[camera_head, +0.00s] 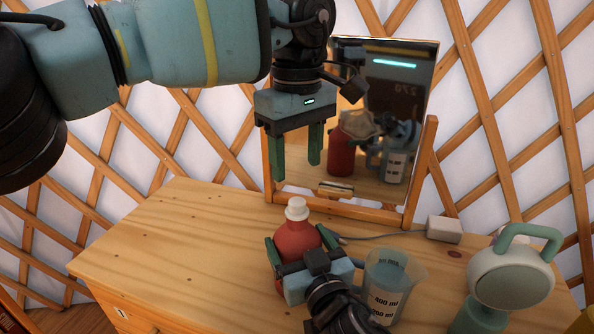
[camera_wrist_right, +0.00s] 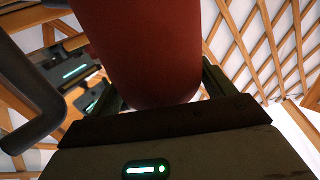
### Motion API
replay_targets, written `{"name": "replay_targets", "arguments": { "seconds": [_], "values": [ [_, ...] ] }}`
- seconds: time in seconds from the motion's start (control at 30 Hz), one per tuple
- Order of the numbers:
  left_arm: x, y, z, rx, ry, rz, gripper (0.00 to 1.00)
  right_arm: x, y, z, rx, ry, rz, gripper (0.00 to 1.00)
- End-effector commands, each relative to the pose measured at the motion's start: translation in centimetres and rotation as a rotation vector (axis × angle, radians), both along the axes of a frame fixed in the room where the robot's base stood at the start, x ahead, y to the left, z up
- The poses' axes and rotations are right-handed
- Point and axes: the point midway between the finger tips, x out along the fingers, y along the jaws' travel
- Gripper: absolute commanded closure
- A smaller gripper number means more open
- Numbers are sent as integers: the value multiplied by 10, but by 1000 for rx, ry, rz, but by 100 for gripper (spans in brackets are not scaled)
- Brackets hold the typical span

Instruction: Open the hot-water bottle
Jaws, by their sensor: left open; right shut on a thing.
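The hot-water bottle (camera_head: 297,238) is red with a white cap (camera_head: 297,208) on its top, and stands upright at the dresser's front middle. My right gripper (camera_head: 298,251) is shut around the bottle's body; the bottle also fills the upper middle of the right wrist view (camera_wrist_right: 150,50). My left gripper (camera_head: 297,160) is open and empty, pointing down, above the cap and apart from it. The cap sits on the bottle's neck. The lower part of the bottle is hidden behind my right gripper.
A clear measuring cup (camera_head: 405,270) stands just right of my right gripper. A framed mirror (camera_head: 400,120) stands behind the bottle. A white box (camera_head: 444,229) with a cable and a pale green rounded device (camera_head: 510,275) are at the right. The dresser top (camera_head: 170,250) is clear at left.

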Motion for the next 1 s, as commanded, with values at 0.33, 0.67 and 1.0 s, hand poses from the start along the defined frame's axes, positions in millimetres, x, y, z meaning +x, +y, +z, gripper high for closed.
{"name": "replay_targets", "arguments": {
  "seconds": [0.33,0.67,1.0],
  "values": [
    [0,0,0,-1,-1,-543,45,0,0,-1,-2,2,0,82],
    [0,0,0,-1,0,-941,45,0,0,-1,-2,2,0,82],
    [0,0,-1,0,0,-1022,45,0,0,-1,-2,2,0,82]
  ]
}}
